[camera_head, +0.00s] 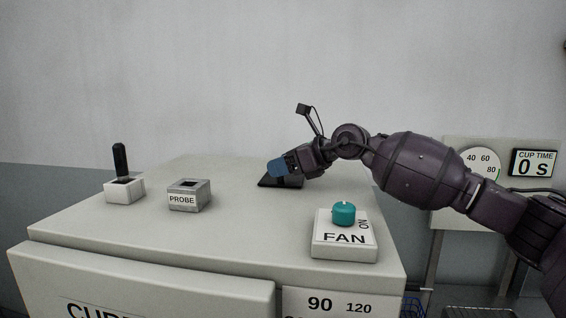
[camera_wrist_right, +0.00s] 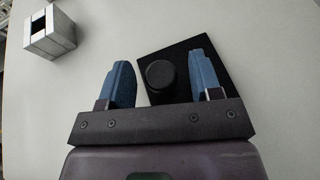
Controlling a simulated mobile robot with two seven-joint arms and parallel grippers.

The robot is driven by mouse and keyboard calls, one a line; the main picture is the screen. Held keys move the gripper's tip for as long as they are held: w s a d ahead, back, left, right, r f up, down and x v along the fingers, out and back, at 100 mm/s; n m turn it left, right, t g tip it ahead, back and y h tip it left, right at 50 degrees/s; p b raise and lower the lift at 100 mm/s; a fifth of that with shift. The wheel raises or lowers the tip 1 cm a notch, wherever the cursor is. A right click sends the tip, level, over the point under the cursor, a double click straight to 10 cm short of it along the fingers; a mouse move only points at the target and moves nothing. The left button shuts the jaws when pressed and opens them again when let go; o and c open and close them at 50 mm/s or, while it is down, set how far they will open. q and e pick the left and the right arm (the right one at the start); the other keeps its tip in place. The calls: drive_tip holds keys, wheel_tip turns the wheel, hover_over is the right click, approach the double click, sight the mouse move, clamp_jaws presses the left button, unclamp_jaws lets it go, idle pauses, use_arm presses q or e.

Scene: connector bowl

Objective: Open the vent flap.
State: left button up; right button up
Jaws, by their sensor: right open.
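A black square plate (camera_head: 267,182) with a round knob lies on top of the pale cabinet; I take it for the vent flap. In the right wrist view the plate (camera_wrist_right: 180,52) sits at an angle, and its round black knob (camera_wrist_right: 160,75) shows between my fingers. My right gripper (camera_head: 279,167) is over the plate with its blue fingers open. In the right wrist view the gripper (camera_wrist_right: 162,72) has one finger on each side of the knob, with gaps to both. In the head view the fingers hide the knob. My left gripper is not in view.
On the cabinet top (camera_head: 120,215) stand a FAN box (camera_head: 345,240) with a teal knob, a PROBE socket (camera_head: 188,196) and a black lever (camera_head: 121,160) on a white base. A dial and CUP TIME display (camera_head: 534,163) are at the right.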

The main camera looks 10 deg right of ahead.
drive_tip(key=shift+a, duration=0.1)
clamp_jaws()
idle(0.3)
drive_tip(key=shift+w+r, duration=0.15)
drive_tip(key=shift+r, duration=0.2)
